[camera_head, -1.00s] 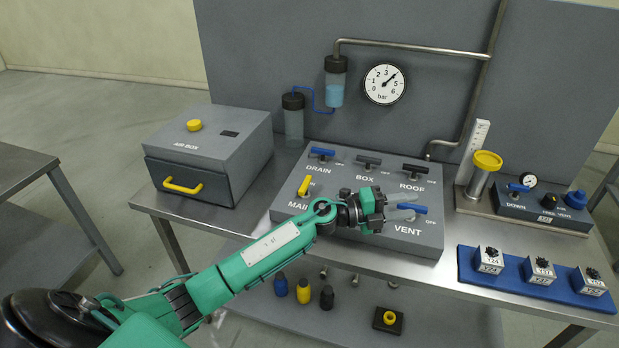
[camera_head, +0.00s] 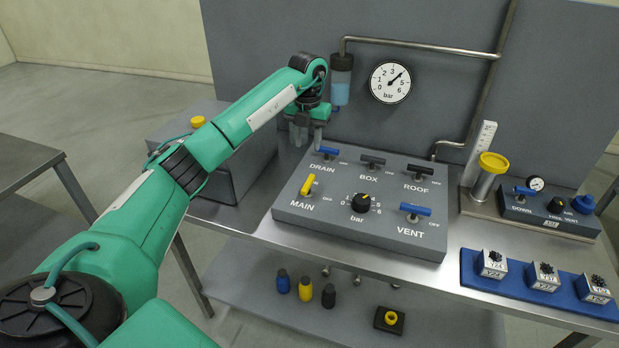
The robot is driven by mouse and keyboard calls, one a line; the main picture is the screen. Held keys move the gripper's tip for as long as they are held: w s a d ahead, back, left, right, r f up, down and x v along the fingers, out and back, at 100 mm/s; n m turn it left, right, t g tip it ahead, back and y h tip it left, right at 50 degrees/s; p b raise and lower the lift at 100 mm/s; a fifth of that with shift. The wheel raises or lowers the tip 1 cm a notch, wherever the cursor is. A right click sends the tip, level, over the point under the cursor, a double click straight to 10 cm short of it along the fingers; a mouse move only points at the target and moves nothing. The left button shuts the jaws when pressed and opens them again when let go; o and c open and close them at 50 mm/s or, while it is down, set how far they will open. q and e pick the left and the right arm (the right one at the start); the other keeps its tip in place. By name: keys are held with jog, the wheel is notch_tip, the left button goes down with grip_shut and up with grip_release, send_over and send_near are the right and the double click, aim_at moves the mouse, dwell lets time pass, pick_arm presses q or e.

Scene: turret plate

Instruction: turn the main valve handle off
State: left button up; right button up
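The main valve handle (camera_head: 308,184) is a yellow lever at the left front of the grey valve panel (camera_head: 350,222), above the label MAIN. It points up and slightly right, away from the board, not along toward its OFF mark at the right. My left gripper (camera_head: 308,140) hangs fingers down near the panel's back left, behind and above the MAIN handle and close to the blue DRAIN handle (camera_head: 327,152). Its two fingers look apart with nothing between them. It is clear of the MAIN handle in the picture. My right gripper is not in view.
On the panel are also black BOX (camera_head: 372,160) and ROOF (camera_head: 419,169) handles, a blue VENT handle (camera_head: 415,209) and a black bar knob (camera_head: 361,203). The air box (camera_head: 245,165) stands left, partly behind my arm. A gauge (camera_head: 390,82) hangs on the back wall.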

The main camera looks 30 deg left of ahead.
aim_at(308, 182)
pick_arm(q)
notch_tip(308, 182, down, 13)
jog(key=p, duration=0.4)
jog(key=shift+r, duration=0.2)
jog(key=shift+f, duration=0.5)
grip_shut()
